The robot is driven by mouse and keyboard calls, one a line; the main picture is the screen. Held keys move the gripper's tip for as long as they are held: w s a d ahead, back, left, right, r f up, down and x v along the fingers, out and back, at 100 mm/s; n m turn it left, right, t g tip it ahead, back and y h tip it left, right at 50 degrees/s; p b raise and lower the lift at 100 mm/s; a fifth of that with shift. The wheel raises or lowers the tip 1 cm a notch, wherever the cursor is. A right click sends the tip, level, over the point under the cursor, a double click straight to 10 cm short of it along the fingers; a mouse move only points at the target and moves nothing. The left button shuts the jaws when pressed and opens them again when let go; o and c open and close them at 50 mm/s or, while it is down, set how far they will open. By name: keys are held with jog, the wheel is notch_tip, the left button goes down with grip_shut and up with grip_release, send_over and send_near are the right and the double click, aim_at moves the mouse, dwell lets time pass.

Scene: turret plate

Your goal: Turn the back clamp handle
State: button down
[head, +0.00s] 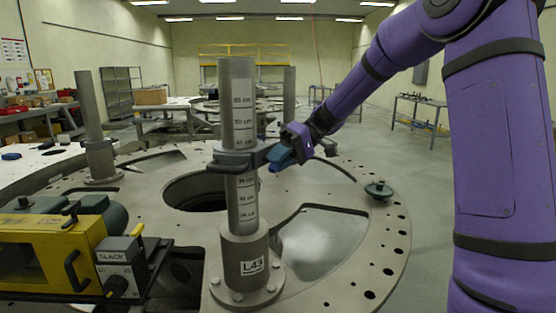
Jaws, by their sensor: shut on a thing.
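A grey clamp (232,163) sits around the upright steel post (239,105) in the middle of the head view. The post carries a centimetre scale and a label reading L43 or similar on its base. My gripper (274,156), with blue fingers, is at the right side of this clamp. It is shut on the clamp's handle, which the fingers mostly hide. My purple arm reaches in from the upper right. I cannot tell the handle's exact angle.
A large grey turret plate (355,235) with holes and round openings spreads around the post. A yellow winch-like unit (60,255) stands at the lower left. Another post (92,115) stands at the left. A small green knob (378,190) sits on the plate at the right.

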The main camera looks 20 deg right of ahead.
jog(key=m+g+y, duration=0.1)
jog(key=y, duration=0.1)
jog(key=g+y, duration=0.1)
jog(key=y, duration=0.2)
jog(key=shift+d+f+m, duration=0.1)
jog(key=shift+f+m, duration=0.1)
jog(key=shift+m, duration=0.2)
jog(key=shift+y, duration=0.3)
jog(key=c, duration=1)
grip_release()
jog(key=shift+c, duration=0.2)
jog(key=v, duration=1)
jog(key=shift+w+d, duration=0.25)
jog(key=shift+d, duration=0.1)
